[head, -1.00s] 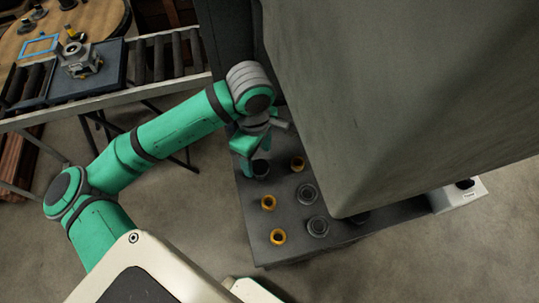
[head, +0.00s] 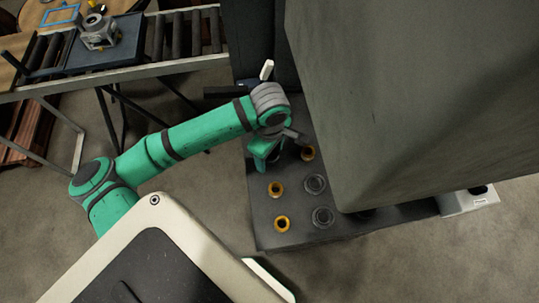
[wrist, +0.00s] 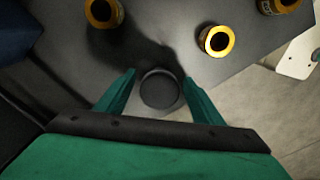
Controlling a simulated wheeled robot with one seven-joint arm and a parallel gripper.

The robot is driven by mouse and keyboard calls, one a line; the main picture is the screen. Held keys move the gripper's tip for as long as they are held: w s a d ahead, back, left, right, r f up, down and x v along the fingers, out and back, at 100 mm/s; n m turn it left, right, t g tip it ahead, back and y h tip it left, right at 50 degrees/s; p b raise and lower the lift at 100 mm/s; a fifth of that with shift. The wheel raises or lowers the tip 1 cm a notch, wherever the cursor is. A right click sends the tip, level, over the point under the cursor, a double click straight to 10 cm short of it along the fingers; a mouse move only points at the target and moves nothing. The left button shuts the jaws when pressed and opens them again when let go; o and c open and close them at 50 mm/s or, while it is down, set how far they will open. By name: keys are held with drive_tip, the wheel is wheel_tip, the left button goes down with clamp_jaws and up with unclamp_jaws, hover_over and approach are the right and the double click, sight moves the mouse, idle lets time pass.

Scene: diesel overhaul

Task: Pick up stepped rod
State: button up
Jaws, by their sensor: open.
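A dark, round-topped part, which I take to be the stepped rod (wrist: 160,90), shows end-on in the wrist view. It stands on the dark grey bench top (head: 292,236), and its lower length is hidden. My gripper (wrist: 159,78) is open, with one green finger on each side of the part. I cannot tell whether either finger touches it. In the head view my gripper (head: 266,152) is over the far left part of the bench top and hides the part.
Yellow ring-topped parts (head: 276,189) and grey round parts (head: 323,217) stand nearby on the bench. A large grey housing (head: 400,100) overhangs its right side. A roller conveyor (head: 190,35) with a tray and a metal part is at the upper left.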

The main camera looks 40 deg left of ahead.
drive_tip(key=shift+f, duration=0.35)
drive_tip(key=shift+c, duration=0.6)
drive_tip(key=c, duration=1)
drive_tip(key=shift+r, duration=0.15)
